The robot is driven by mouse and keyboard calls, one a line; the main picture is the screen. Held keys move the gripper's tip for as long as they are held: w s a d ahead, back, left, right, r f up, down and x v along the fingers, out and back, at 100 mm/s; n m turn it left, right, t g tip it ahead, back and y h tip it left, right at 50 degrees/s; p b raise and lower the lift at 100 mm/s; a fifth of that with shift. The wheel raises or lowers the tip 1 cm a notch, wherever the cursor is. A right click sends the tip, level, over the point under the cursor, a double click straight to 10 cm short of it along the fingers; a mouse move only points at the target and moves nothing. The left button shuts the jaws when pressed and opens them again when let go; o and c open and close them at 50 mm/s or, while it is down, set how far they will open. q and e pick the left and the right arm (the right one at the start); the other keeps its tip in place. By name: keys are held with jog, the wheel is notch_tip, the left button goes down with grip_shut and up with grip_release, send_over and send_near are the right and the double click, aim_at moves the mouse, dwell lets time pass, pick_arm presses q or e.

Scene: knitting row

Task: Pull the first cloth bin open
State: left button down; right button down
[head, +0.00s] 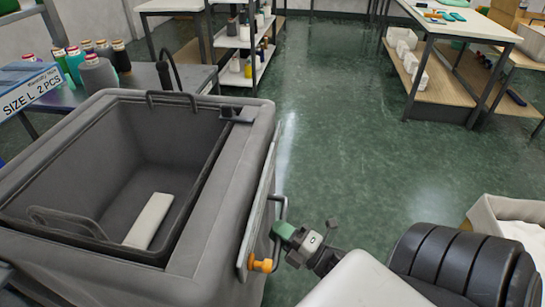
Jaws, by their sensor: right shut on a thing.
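A large grey bin (238,165) with thick rounded walls stands at the left, and a dark inner basket (70,245) with wire handles sits inside it. A flat white piece (149,221) lies on the basket's floor. On the bin's right side is a pale upright plate (257,205) with a metal bar handle (284,205) and an orange knob (262,265). My right gripper (283,233), with green at its tip, is shut on the bar handle. The contact is small and partly hidden. My left gripper is out of view.
A shelf (240,42) and a worktable (460,22) stand farther back. A pale bin (490,213) is at lower right. The green floor (335,120) between is clear.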

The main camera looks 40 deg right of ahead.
jog(key=c, duration=1.1)
grip_release()
jog(key=shift+o, duration=0.2)
jog(key=shift+s, duration=0.1)
jog(key=b+v, duration=0.1)
jog(key=v, duration=0.9)
jog(key=shift+s, duration=0.35)
jog(key=shift+d+f, duration=0.1)
jog(key=shift+d, duration=0.05)
